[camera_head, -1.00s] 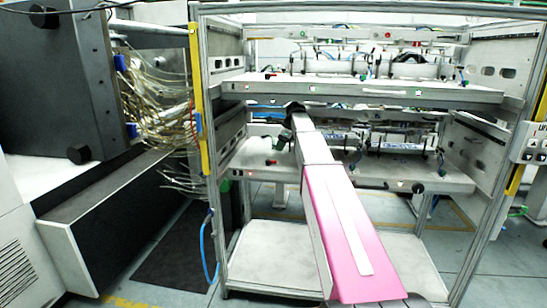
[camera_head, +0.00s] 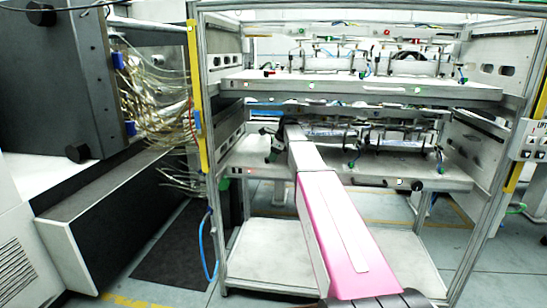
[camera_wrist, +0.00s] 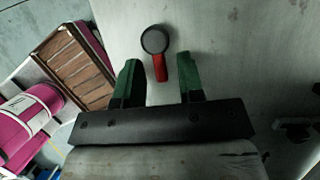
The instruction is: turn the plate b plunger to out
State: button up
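A plunger with a round black-rimmed, grey-faced head and a red stem (camera_wrist: 160,66) shows in the wrist view against a pale grey plate (camera_wrist: 225,50). My gripper (camera_wrist: 159,80) has its two green fingers apart, one on each side of the red stem, with gaps on both sides. Whether the fingertips are level with the stem in depth I cannot tell. In the head view my gripper (camera_head: 270,143) is at the left end of the lower plate (camera_head: 455,177), and the plunger there is hidden behind it. No plate letter is readable.
An upper plate (camera_head: 440,92) with fittings is above my arm. Frame posts (camera_head: 208,160) stand left and right. Hoses and tubes (camera_head: 150,105) hang at the left. A bare bottom shelf (camera_head: 262,250) is below. A slatted wooden surface (camera_wrist: 75,58) shows in the wrist view.

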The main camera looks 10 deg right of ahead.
grip_shut()
jog(key=n, duration=0.2)
jog(key=w+n+g, duration=0.1)
jog(key=n, duration=0.1)
jog(key=shift+w+f+g, duration=0.1)
jog(key=shift+g, duration=0.2)
jog(key=n, duration=0.1)
jog(key=w+n+g, duration=0.1)
jog(key=n, duration=0.1)
jog(key=shift+a+n, duration=0.1)
jog(key=shift+n, duration=0.2)
jog(key=n, duration=0.1)
jog(key=n+g, duration=0.1)
jog(key=n, duration=0.1)
jog(key=w+a+n+g+h, duration=0.1)
jog(key=n, duration=0.1)
jog(key=shift+w+a+f+n+g+h, duration=0.15)
jog(key=shift+n+h, duration=0.1)
jog(key=shift+n, duration=0.5)
jog(key=shift+a+r+n+g+h, duration=0.1)
jog(key=shift+n+h, duration=0.2)
jog(key=shift+n, duration=0.4)
jog(key=shift+w+a+f+n+g+h, duration=0.15)
jog(key=shift+n+h, duration=0.1)
jog(key=shift+n, duration=0.5)
jog(key=shift+s+r, duration=0.1)
